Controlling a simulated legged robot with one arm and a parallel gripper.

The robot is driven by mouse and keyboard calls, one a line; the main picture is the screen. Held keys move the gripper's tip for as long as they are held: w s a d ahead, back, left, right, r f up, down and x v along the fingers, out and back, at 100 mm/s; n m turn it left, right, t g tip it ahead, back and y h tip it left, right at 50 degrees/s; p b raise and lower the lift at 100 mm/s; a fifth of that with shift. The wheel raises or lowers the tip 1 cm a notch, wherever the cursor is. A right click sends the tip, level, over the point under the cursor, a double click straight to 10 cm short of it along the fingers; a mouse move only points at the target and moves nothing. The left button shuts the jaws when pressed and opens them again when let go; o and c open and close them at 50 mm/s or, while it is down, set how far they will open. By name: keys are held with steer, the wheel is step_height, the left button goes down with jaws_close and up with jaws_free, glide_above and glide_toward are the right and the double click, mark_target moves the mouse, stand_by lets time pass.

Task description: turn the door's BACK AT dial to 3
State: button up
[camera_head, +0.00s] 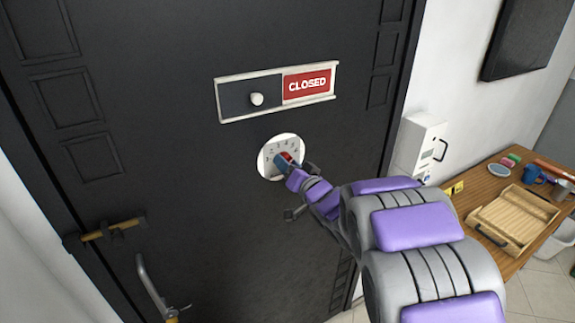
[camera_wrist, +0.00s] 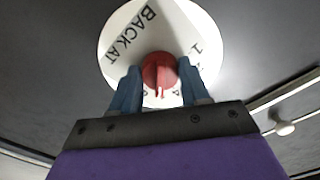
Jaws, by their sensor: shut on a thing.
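The BACK AT dial is a white disc (camera_head: 267,164) with printed numbers on the dark door (camera_head: 200,190); it also shows in the wrist view (camera_wrist: 178,25). At its middle is a red knob (camera_wrist: 160,70), with a pale mark on its lower part in the wrist view. My gripper (camera_head: 287,159) is shut on the knob, with one blue finger on each side in the wrist view (camera_wrist: 159,77). The fingers hide part of the disc and its numbers. I cannot tell exactly which number the knob's mark points to.
A sliding sign reading CLOSED (camera_head: 307,84) is just above the dial. A brass latch handle (camera_head: 112,229) and a curved metal handle (camera_head: 153,287) are at lower left. A wooden counter (camera_head: 487,192) with a slatted tray (camera_head: 513,222) stands at right.

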steer(key=n+b, duration=0.1)
steer(key=n, duration=0.3)
steer(key=n+b, duration=0.1)
steer(key=n, duration=0.3)
steer(key=n+b, duration=0.1)
steer(key=n, duration=0.3)
steer(key=shift+d+f+n+b, duration=0.1)
steer(key=shift+f+n+b, duration=0.15)
steer(key=shift+n+b, duration=0.1)
stand_by(0.4)
steer(key=o, duration=1)
steer(key=shift+r, duration=0.15)
steer(key=shift+o, duration=0.2)
